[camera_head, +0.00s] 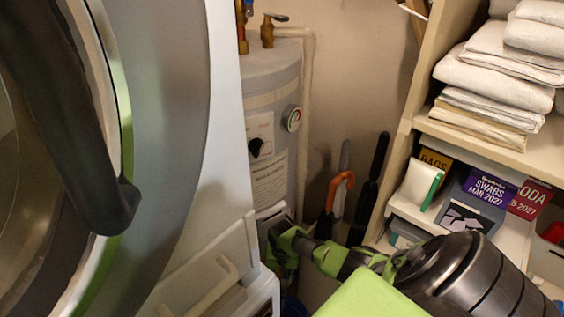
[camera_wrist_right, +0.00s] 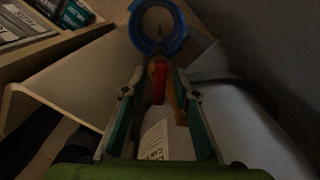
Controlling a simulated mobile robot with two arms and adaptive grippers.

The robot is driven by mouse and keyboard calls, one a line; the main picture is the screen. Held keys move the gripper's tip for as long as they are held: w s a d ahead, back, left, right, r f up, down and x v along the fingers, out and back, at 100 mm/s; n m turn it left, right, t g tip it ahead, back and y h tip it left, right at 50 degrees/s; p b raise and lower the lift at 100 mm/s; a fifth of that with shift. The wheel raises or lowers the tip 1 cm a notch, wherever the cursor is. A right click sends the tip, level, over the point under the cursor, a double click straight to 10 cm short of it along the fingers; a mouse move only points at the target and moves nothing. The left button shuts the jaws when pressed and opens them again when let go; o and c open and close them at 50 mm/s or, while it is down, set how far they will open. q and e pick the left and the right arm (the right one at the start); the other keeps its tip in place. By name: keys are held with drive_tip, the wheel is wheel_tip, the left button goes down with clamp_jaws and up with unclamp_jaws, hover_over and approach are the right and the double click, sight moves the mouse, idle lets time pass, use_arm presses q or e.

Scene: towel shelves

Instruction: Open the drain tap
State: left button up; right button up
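The grey cylindrical water heater (camera_head: 272,95) stands in the corner, with a dial and labels on its front. In the right wrist view a red lever (camera_wrist_right: 159,82), apparently the drain tap's handle, shows between my finger tips beside a brass-coloured part (camera_wrist_right: 179,100). My right gripper (camera_head: 281,246) is low at the heater's base; in the wrist view its two fingers (camera_wrist_right: 158,92) are spread, one on each side of the lever. Contact with the lever cannot be told. The tap is hidden in the head view.
A blue round container (camera_wrist_right: 159,48) lies beyond the lever; a bit of blue (camera_head: 292,306) shows at the head view's bottom. A white appliance (camera_head: 225,150) stands left of the heater. Shelves with towels (camera_head: 500,65) and boxes (camera_head: 480,195) are at right. Long-handled tools (camera_head: 341,185) lean behind.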

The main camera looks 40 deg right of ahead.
wheel_tip(320, 180, up, 12)
idle(0.6)
drive_tip(key=shift+f, duration=0.1)
idle(0.4)
